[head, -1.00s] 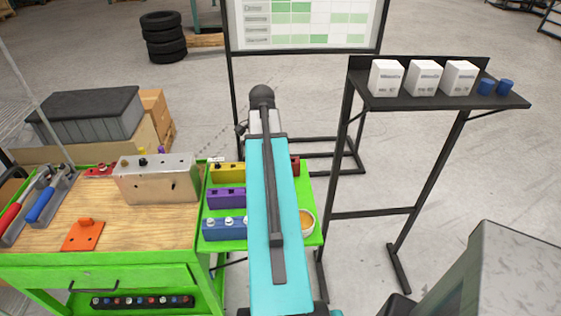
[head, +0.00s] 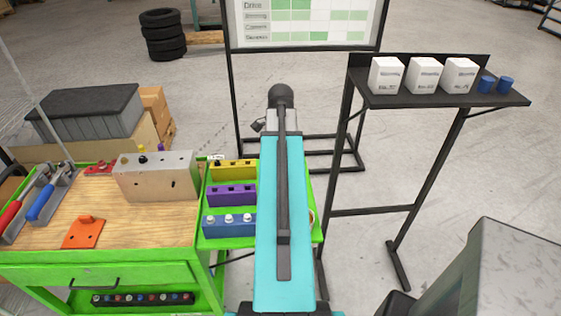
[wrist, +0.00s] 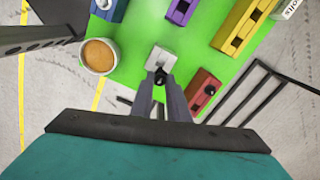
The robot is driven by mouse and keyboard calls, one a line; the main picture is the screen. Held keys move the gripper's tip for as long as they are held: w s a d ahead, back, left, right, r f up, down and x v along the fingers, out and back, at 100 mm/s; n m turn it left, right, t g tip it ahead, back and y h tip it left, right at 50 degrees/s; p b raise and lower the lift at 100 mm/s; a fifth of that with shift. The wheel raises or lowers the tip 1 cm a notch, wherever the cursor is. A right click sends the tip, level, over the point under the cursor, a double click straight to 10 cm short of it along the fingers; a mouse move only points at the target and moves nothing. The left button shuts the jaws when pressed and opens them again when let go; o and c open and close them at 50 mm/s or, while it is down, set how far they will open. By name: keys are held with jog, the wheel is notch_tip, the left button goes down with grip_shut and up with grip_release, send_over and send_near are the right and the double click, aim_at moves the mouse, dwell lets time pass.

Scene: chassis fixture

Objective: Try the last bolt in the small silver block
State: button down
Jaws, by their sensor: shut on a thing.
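The small silver block (wrist: 161,59) sits on the green side shelf (wrist: 128,58) in the wrist view. My gripper (wrist: 160,79) is shut on a dark bolt (wrist: 159,76) just at the block's near side. I cannot tell whether the bolt touches the block or is above it. In the head view my arm hides the silver block and the gripper.
Yellow (head: 232,170), purple (head: 231,194) and blue (head: 229,225) blocks stand on the shelf; a red block (wrist: 203,88) and a bowl (wrist: 99,55) flank the silver one. A larger metal block (head: 156,178) is on the workbench.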

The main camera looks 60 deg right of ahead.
jog(key=shift+f+b, duration=1.3)
jog(key=shift+f, duration=0.45)
jog(key=shift+w+p, duration=0.1)
jog(key=shift+p, duration=0.4)
jog(key=shift+f+b, duration=1.15)
jog(key=shift+f, duration=1.5)
jog(key=c, duration=1.6)
grip_release()
jog(key=shift+c, duration=0.2)
jog(key=shift+r, duration=0.1)
jog(key=shift+r+p, duration=2.2)
jog(key=shift+r, duration=0.7)
